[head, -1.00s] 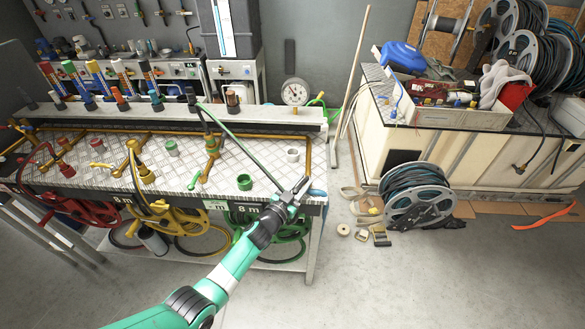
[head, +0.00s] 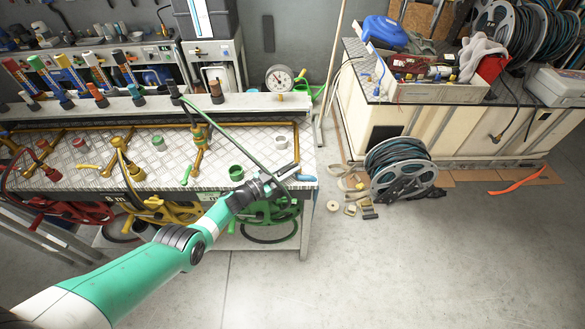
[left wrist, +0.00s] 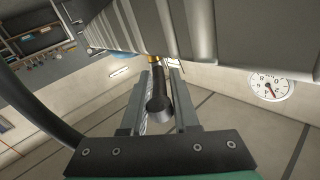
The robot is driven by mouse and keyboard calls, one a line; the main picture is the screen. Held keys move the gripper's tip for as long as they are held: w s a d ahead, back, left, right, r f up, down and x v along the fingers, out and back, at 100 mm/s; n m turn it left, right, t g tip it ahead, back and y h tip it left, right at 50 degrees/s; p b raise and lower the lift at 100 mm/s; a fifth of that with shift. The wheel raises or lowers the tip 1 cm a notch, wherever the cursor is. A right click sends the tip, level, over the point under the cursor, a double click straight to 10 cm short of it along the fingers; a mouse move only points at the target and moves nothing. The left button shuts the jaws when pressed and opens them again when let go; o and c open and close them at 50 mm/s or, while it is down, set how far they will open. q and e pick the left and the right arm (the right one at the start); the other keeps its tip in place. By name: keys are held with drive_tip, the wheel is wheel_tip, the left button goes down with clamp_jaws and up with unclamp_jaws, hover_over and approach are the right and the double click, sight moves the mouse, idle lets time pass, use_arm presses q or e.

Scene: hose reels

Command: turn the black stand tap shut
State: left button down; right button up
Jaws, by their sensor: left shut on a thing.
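My left gripper (head: 283,183) is at the right front end of the ridged metal bench top. In the left wrist view, its fingers (left wrist: 158,112) are shut around a dark, round-ended piece (left wrist: 158,104) with a brass-coloured collar at its far end. I cannot tell whether this piece belongs to the black stand tap; I cannot make that tap out for sure. A blue piece (head: 305,177) sits beside the fingertips at the bench corner. My right gripper is not in view.
A yellow tap (head: 122,147) and a brass tap stand (head: 199,137) rise from the bench. Green (head: 236,173) and white (head: 280,143) cups stand near my gripper. A green reel (head: 265,212) hangs below. A dark hose reel (head: 400,168) is on the floor; the front floor is clear.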

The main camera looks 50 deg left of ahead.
use_arm(q)
drive_tip(key=c, duration=0.8)
unclamp_jaws()
drive_tip(key=shift+d, duration=0.1)
drive_tip(key=shift+c, duration=0.2)
drive_tip(key=s+p, duration=0.1)
drive_tip(key=s, duration=0.1)
drive_tip(key=s+p, duration=0.4)
drive_tip(key=shift+s+r, duration=0.1)
drive_tip(key=shift+r, duration=0.25)
drive_tip(key=p, duration=0.2)
approach(278, 173)
drive_tip(key=w, duration=0.3)
drive_tip(key=shift+d+f, duration=0.1)
drive_tip(key=shift+f, duration=0.3)
